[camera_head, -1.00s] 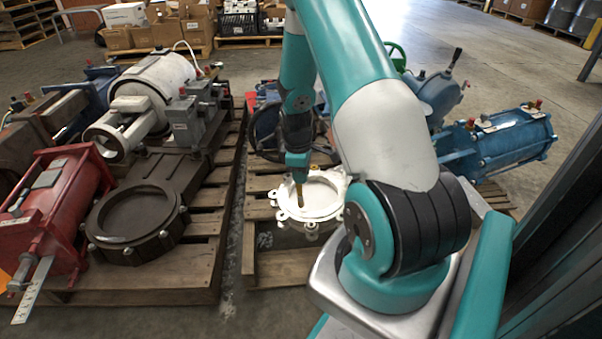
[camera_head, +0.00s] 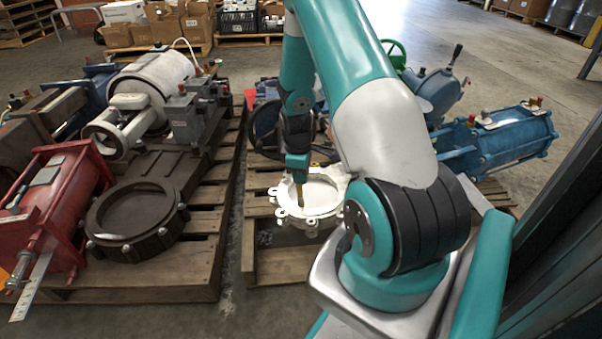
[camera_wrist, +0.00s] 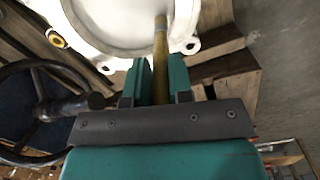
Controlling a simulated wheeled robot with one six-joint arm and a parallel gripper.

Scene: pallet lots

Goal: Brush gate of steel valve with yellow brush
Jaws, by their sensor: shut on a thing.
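The pale, almost white round valve (camera_head: 328,190) lies on the right-hand pallet, with bolt lugs around its rim. Its flat round gate also shows in the wrist view (camera_wrist: 115,22), at the top. My gripper (camera_head: 298,164) is above the valve, pointing down. In the wrist view my gripper (camera_wrist: 153,85) is shut on the yellow brush (camera_wrist: 161,62), which extends away over the gate's face. In the head view the yellow brush (camera_head: 300,194) reaches down inside the ring. I cannot tell whether its tip touches the gate; the tip is small and partly cut off.
A dark round valve (camera_head: 135,215) and a red actuator (camera_head: 55,210) lie on the left pallet (camera_head: 205,250). A black handwheel (camera_wrist: 35,105) is close by my gripper. A blue actuator (camera_head: 505,138) sits to the right. A narrow floor gap separates the pallets.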

